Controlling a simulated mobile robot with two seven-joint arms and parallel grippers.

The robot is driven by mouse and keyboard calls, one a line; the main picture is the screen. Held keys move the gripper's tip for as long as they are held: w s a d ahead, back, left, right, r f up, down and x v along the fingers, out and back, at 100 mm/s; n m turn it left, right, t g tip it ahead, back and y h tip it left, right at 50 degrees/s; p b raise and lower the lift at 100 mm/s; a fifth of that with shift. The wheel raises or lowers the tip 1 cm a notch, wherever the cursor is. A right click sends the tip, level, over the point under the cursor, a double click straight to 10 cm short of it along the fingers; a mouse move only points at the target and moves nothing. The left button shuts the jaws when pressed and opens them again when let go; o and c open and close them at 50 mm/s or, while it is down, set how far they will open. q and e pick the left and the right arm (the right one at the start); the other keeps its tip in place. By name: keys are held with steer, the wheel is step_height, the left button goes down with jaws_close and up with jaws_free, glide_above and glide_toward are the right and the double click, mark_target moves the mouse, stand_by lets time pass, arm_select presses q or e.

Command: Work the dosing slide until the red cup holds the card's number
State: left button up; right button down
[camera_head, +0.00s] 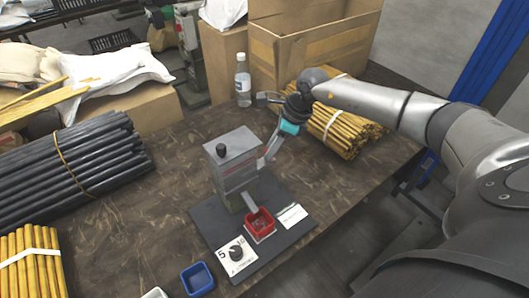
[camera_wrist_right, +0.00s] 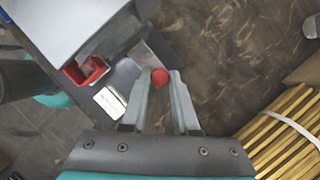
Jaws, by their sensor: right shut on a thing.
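The grey dosing machine (camera_head: 235,165) stands on a dark baseplate (camera_head: 206,222), with a black knob on top and a chute at its front. The red cup (camera_head: 261,226) sits below the chute; it also shows in the wrist view (camera_wrist_right: 92,72). Its contents are too small to count. A white card (camera_head: 291,215) lies right of the cup, its print unreadable. My right gripper (camera_head: 268,150) is at the machine's right side, shut on a red knob (camera_wrist_right: 160,77), apparently the slide's handle. My left gripper is not in view.
A white plate with a black dial (camera_head: 236,253) and a "5" is at the baseplate's front. A blue cup (camera_head: 197,279) stands left of it. A bottle (camera_head: 242,82) and bundled yellow sticks (camera_head: 340,125) are behind. Black rods (camera_head: 70,165) lie left.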

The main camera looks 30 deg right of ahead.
steer(key=shift+d, duration=0.8)
steer(key=c, duration=0.9)
jaws_free()
steer(key=shift+r, duration=0.1)
steer(key=p+v, duration=0.2)
steer(key=v, duration=1.3)
